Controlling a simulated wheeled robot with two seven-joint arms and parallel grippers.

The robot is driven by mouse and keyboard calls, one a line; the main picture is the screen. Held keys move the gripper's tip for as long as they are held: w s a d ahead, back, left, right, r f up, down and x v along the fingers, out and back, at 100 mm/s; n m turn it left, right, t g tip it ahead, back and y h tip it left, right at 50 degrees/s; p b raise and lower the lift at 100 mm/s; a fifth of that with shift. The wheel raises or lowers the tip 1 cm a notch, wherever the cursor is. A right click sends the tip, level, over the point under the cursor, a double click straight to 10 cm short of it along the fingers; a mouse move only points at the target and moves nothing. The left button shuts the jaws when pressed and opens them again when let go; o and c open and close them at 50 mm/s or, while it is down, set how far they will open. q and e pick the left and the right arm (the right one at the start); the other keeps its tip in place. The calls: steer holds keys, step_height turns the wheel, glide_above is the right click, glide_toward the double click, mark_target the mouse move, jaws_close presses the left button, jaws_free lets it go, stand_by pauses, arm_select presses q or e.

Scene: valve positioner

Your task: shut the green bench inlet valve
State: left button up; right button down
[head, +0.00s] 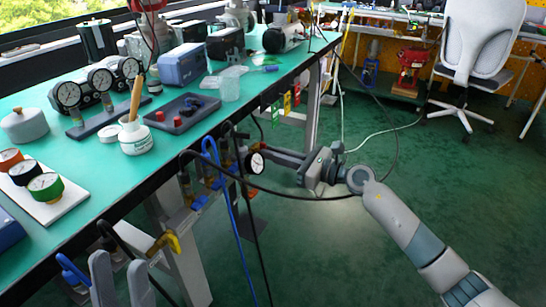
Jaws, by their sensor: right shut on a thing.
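Valves and fittings hang along the front edge of the green-topped bench (120,185). A round white-faced gauge (255,163) sits among them. My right gripper (246,152) reaches in from the right and is shut on a small part beside this gauge. Its fingertips hide that part, and I cannot make out its colour or whether it is the green inlet valve. Blue handles (210,150) and a yellow handle (163,243) show further left. My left gripper (121,262) is at the bottom left, open and empty, below the bench edge near the yellow handle.
A black hose (300,196) loops past my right gripper, and a blue hose (235,215) hangs beside it. Green, yellow and red tags (287,101) hang under the bench further back. Gauges, a white jar (135,138) and trays stand on top.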

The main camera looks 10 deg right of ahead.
steer(key=shift+f, duration=0.15)
steer(key=c, duration=1.9)
jaws_free()
steer(key=shift+o, duration=0.2)
steer(key=shift+s+d, duration=0.1)
steer(key=shift+d, duration=0.05)
steer(key=v, duration=1.7)
